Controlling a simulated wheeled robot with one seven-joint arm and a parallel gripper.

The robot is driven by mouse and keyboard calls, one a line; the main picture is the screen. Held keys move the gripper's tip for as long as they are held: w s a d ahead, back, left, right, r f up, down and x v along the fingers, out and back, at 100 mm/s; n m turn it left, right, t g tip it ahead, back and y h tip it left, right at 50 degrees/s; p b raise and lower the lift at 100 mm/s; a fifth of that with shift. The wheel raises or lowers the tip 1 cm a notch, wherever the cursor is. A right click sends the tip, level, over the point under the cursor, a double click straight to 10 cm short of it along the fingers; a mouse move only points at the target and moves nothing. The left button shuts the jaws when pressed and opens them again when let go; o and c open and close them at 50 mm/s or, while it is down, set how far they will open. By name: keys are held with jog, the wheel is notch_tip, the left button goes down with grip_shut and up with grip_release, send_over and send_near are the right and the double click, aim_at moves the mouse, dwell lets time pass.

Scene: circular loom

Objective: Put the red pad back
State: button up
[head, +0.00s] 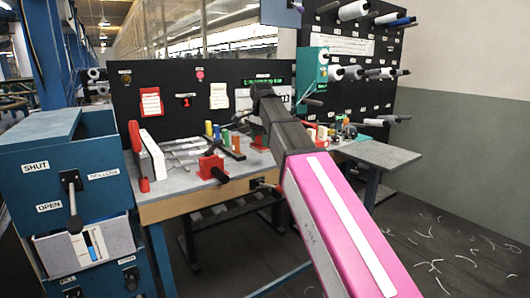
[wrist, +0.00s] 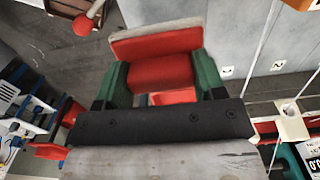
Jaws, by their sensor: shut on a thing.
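In the wrist view my gripper (wrist: 162,82) has its two green fingers closed on the sides of a red block-like piece with a pale grey edge, the red pad (wrist: 160,45). A smaller red part shows below it, partly behind the black bar of my gripper. In the head view my arm reaches over the bench and hides the fingers and the held pad. A red card with a white label (head: 150,103) hangs on the black back board (head: 125,84).
The grey bench (head: 170,191) carries a red vise (head: 210,165), several coloured upright pieces and a white block with red ends (head: 152,155). A blue cabinet (head: 45,185) with a lever stands left. In the wrist view a red ball knob (wrist: 83,26) is at upper left.

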jog(key=shift+w+d+f, duration=0.7)
jog(key=shift+w+f, duration=0.05)
jog(key=shift+w, duration=0.25)
jog(key=shift+f, duration=1.95)
jog(key=shift+f, duration=0.15)
jog(key=o, duration=0.9)
notch_tip(320, 180, up, 12)
jog(key=shift+r, duration=0.15)
